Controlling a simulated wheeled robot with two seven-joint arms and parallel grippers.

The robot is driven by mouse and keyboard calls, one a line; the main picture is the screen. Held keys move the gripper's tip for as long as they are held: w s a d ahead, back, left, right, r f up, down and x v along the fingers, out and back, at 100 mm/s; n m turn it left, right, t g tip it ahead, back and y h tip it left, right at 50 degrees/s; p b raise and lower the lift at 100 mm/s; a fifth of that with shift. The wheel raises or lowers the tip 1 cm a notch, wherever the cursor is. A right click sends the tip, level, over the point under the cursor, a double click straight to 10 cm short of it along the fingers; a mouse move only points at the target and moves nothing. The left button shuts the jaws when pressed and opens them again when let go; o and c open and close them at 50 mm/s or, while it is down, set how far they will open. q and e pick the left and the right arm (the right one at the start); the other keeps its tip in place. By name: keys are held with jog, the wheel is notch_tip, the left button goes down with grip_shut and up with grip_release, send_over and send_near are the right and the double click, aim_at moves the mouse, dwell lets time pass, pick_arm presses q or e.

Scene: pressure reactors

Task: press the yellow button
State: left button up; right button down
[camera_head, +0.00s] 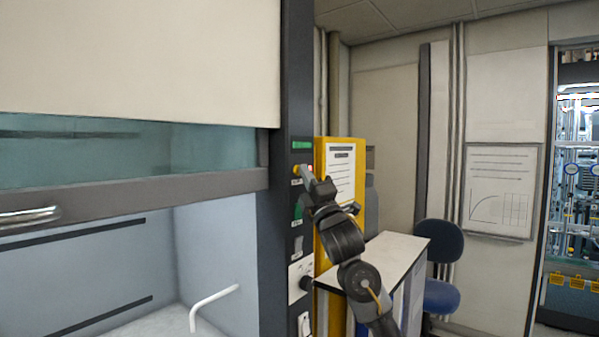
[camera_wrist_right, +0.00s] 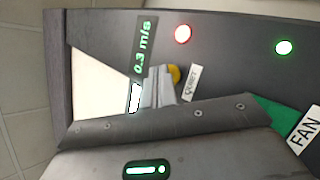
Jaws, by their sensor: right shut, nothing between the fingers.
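The yellow button (camera_head: 296,169) is on the upper part of the dark control panel (camera_head: 273,220) of the fume hood. In the right wrist view the yellow button (camera_wrist_right: 174,73) shows just beyond the fingertips, beside a label that reads "QUIET" (camera_wrist_right: 191,84), and is partly hidden by them. My right gripper (camera_head: 308,176) is shut and empty, its tips close to the button. In the wrist view the right gripper (camera_wrist_right: 158,88) overlaps the button's edge; I cannot tell whether it touches. My left gripper is not in view.
A red light (camera_wrist_right: 183,34), a green light (camera_wrist_right: 284,47) and a "0.3 m/s" display (camera_wrist_right: 143,48) surround the button. The hood's sash handle (camera_head: 28,216) is at left. A yellow cabinet (camera_head: 357,153), a white-topped table (camera_head: 400,250) and a blue chair (camera_head: 440,240) stand to the right.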

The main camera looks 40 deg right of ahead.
jog(key=shift+s, duration=0.1)
jog(key=shift+s+d, duration=0.2)
jog(key=shift+s, duration=0.5)
jog(key=s, duration=0.2)
jog(key=s+d+b, duration=0.1)
jog(key=s, duration=0.1)
jog(key=shift+s+d, duration=0.2)
jog(key=shift+s, duration=0.15)
jog(key=shift+f, duration=0.1)
dwell(0.7)
